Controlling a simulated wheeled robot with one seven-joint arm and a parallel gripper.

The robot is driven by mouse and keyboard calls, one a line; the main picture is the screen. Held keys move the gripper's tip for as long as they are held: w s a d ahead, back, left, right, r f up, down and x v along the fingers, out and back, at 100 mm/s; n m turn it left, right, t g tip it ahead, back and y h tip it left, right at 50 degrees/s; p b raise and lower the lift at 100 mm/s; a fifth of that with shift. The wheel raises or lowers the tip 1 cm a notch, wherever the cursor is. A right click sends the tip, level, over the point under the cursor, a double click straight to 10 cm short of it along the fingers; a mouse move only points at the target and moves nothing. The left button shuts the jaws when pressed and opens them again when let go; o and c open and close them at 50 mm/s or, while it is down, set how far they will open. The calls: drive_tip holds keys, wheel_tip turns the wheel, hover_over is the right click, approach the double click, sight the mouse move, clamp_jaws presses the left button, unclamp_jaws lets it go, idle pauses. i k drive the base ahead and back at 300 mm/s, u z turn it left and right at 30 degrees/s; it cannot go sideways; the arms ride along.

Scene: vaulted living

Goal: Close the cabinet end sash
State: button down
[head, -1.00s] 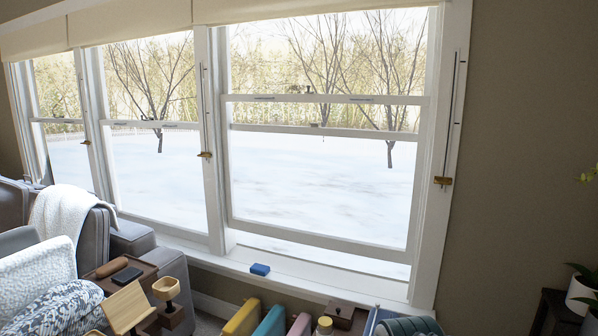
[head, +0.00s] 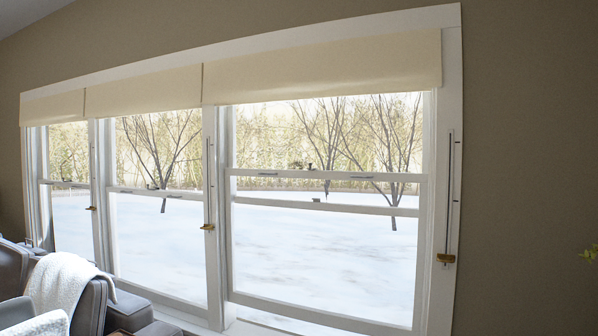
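Three sash windows stand side by side in one white frame in the head view. The lower sash of the right window (head: 320,312) is raised a little. A strip of snow shows under its bottom rail, and its top rail (head: 325,174) sits above another rail (head: 325,207). The lower sash of the middle window (head: 160,291) shows no clear gap. The left window (head: 70,184) is partly hidden low down by seating. No cabinet is visible, so I cannot tell from it which end is meant. My gripper is not in view.
Brass pieces on upright rods sit right of the right window (head: 446,258) and between windows (head: 207,227). Cream blinds (head: 325,70) hang above. A grey chair with a white throw (head: 60,285) stands lower left. Bare wall (head: 530,150) fills the right. The sill is mostly out of frame.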

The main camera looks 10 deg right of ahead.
sight(364, 326)
drive_tip(key=u, duration=1.15)
drive_tip(key=i, duration=2.85)
drive_tip(key=z, duration=2.75)
drive_tip(key=i, duration=0.5)
